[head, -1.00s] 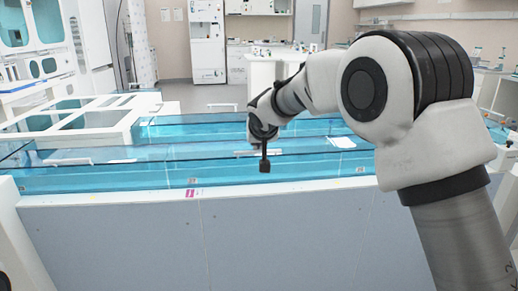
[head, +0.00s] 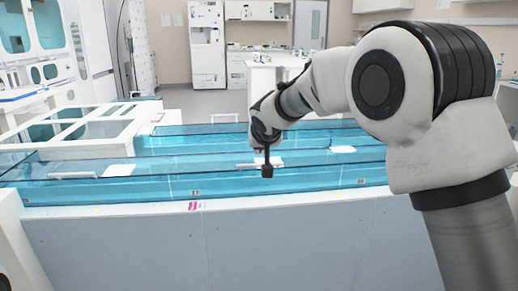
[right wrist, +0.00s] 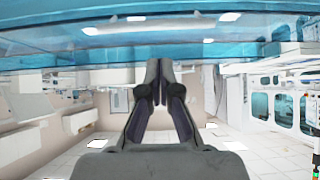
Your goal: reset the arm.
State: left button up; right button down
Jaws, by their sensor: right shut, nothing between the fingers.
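My right arm comes in from the right in the head view and reaches forward over the blue track (head: 230,178). Its wrist hangs above the track, with a small dark part below it. The fingers are hard to make out there, turned away behind the wrist. In the right wrist view my right gripper (right wrist: 163,68) shows its two dark fingers meeting at the tips. It is shut and empty. My left gripper is not in view.
The long blue translucent track with its white front edge (head: 220,212) crosses ahead of me. A white frame with openings (head: 90,151) stands at its left. White cabinets (head: 207,45) stand along the back wall. Open floor lies beyond the track.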

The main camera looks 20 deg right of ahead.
jog(key=s+a+f+b, duration=0.1)
jog(key=s+a, duration=0.1)
jog(key=s, duration=0.5)
jog(key=s+d+f+g, duration=0.1)
jog(key=s+f+g, duration=0.3)
jog(key=f, duration=1.2)
jog(key=s+f+g, duration=0.3)
jog(key=s+f, duration=0.2)
jog(key=f, duration=1.1)
jog(key=s+a+f+g+y, duration=0.1)
jog(key=s+f+g+y, duration=0.15)
jog(key=s+f, duration=1.35)
jog(key=s+f+g, duration=0.2)
jog(key=s+f, duration=0.1)
jog(key=s, duration=1.4)
pick_arm(q)
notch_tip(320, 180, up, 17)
jog(key=p, duration=1.9)
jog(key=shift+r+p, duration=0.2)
jog(key=shift+p, duration=0.15)
pick_arm(e)
notch_tip(320, 180, up, 21)
jog(key=w+n+t, duration=0.2)
jog(key=shift+d, duration=0.15)
